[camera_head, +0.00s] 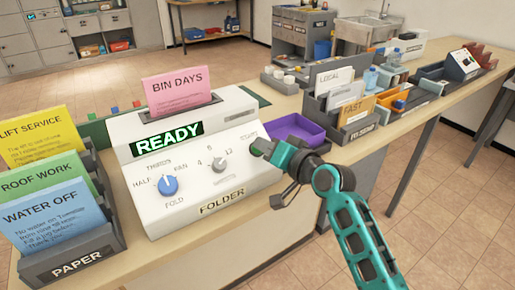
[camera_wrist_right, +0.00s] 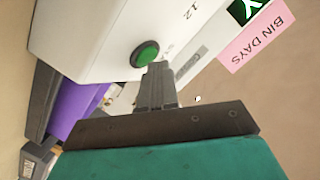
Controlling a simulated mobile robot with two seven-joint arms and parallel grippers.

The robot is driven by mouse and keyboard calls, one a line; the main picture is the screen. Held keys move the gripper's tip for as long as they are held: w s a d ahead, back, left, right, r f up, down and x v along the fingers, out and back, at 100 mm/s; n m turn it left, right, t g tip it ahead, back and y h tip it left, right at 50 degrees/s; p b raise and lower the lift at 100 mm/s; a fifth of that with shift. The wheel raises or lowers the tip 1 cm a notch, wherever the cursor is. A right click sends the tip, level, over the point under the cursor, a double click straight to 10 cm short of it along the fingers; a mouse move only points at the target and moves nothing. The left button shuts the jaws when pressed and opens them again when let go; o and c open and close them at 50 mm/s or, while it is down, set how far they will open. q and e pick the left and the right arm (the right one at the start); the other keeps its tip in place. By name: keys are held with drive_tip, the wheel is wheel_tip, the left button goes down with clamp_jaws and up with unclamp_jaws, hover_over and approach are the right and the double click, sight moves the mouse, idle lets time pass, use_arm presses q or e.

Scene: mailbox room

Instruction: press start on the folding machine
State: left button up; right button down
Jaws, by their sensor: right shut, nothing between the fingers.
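The white folding machine (camera_head: 195,205) stands on the counter with a lit green READY display (camera_head: 166,140). A blue knob (camera_head: 168,185) and a small grey knob (camera_head: 219,165) are on its sloped front. A pink BIN DAYS sheet (camera_head: 176,86) stands in its top slot. In the right wrist view a round green button (camera_wrist_right: 145,54) shows on the machine's face. My right gripper (camera_wrist_right: 158,70) is shut and empty, its tips beside the button; I cannot tell whether they touch. My left gripper is not in view.
A paper rack (camera_head: 75,262) with yellow, green and blue sheets stands left of the machine. A purple tray (camera_head: 294,130) lies just right of it, behind my right gripper. A sorter (camera_head: 345,128) with envelopes stands further right.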

drive_tip(key=shift+w+a+f, duration=0.1)
drive_tip(key=shift+w+f, duration=0.05)
drive_tip(key=shift+f, duration=0.15)
drive_tip(key=shift+r, duration=0.1)
idle(0.4)
drive_tip(key=shift+s+d+r+p, duration=0.25)
drive_tip(key=shift+s+r+p, duration=0.15)
drive_tip(key=shift+r+p, duration=0.25)
drive_tip(key=r+p, duration=0.1)
drive_tip(key=s+d+r+p, duration=0.1)
drive_tip(key=s+r+p, duration=0.1)
drive_tip(key=r+p, duration=0.1)
drive_tip(key=shift+s+d, duration=0.15)
drive_tip(key=shift+d, duration=0.2)
idle(0.5)
